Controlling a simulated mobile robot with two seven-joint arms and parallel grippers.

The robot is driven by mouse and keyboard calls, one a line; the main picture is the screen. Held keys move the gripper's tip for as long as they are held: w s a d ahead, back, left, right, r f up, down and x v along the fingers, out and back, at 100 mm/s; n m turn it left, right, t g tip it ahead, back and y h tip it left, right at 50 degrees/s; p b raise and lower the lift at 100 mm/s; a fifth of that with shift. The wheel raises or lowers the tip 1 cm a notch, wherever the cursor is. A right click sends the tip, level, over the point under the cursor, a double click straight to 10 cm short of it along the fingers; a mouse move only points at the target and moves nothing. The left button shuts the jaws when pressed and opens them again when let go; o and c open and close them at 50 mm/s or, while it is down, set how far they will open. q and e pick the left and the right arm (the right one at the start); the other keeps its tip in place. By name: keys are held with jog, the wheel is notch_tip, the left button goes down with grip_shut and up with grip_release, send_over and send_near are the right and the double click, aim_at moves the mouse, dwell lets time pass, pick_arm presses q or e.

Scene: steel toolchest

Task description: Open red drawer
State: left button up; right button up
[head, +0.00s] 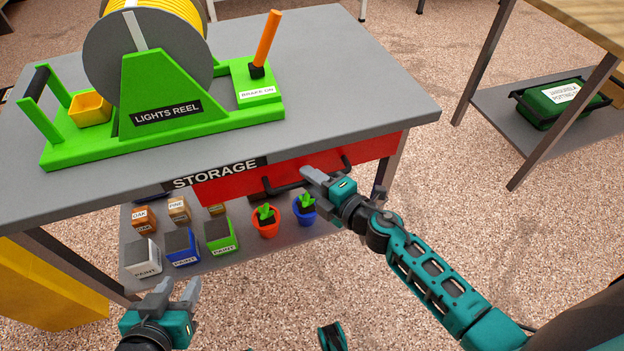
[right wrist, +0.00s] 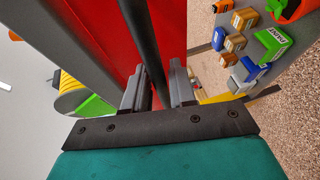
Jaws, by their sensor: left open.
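The red drawer (head: 225,189) sits under the grey workbench top and looks closed. Its dark bar handle (head: 280,189) runs along the front. My right gripper (head: 308,180) is at the middle of the handle in the head view. In the right wrist view, the black handle bar (right wrist: 141,40) passes between the two fingers of the right gripper (right wrist: 158,88). The fingers are apart, with a gap visible beside the bar. My left gripper (head: 182,290) is open and empty, low in front of the bench, away from the drawer.
A green lights reel (head: 155,90) with an orange lever (head: 267,40) stands on the bench (head: 340,70). Paint tins (head: 182,248), small boxes and potted plants (head: 266,222) sit on the shelf below. The floor before the drawer is clear apart from my arms.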

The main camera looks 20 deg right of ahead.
grip_shut()
dwell(0.6)
